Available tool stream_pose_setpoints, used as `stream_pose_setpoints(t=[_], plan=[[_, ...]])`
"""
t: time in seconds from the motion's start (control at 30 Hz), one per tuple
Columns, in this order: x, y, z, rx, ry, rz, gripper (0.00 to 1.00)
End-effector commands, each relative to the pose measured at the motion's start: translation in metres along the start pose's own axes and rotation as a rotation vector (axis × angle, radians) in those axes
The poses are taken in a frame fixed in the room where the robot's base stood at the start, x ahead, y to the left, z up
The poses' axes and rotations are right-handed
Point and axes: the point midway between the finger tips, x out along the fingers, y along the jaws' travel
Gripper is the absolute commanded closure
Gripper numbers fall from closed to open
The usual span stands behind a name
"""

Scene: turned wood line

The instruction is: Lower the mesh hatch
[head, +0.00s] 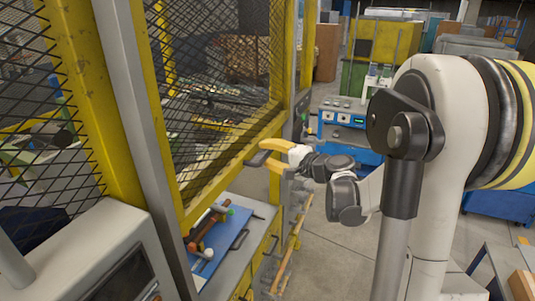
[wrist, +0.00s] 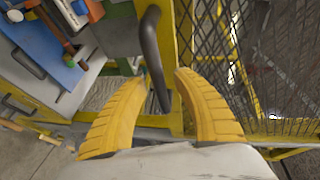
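The mesh hatch (head: 222,75) is a black diamond mesh in a yellow frame, standing raised above a grey counter in the head view. It also fills the right of the wrist view (wrist: 240,62). Its dark bar handle (head: 258,158) is at the lower frame edge; in the wrist view the handle (wrist: 151,45) runs down between my fingertips. My gripper (head: 264,153) has yellow fingers spread on either side of the handle. In the wrist view the gripper (wrist: 162,78) is open, with gaps beside the bar; contact cannot be told.
A yellow post and fixed mesh stand left. A grey control box (head: 85,258) is at the front left. Open floor (head: 330,258) lies to the right of the counter.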

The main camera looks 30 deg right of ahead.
Motion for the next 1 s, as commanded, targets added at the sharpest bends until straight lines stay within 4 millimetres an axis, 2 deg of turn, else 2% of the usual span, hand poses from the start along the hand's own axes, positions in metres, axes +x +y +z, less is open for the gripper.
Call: stream_pose_setpoints(t=[0.13,0.17,0.2,0.27,0.67,0.77,0.87,1.0], plan=[[0.000,0.000,0.000,0.000,0.000,0.000,0.64],[0.000,0.000,0.000,0.000,0.000,0.000,0.68],[0.000,0.000,0.000,0.000,0.000,0.000,0.81],[0.000,0.000,0.000,0.000,0.000,0.000,0.99],[0.001,0.006,0.000,0.000,0.000,0.000,1.00],[0.003,0.018,0.002,0.000,0.000,0.001,1.00],[0.007,0.039,0.003,0.000,0.000,0.001,1.00],[0.015,0.081,0.007,0.000,0.000,0.001,1.00]])
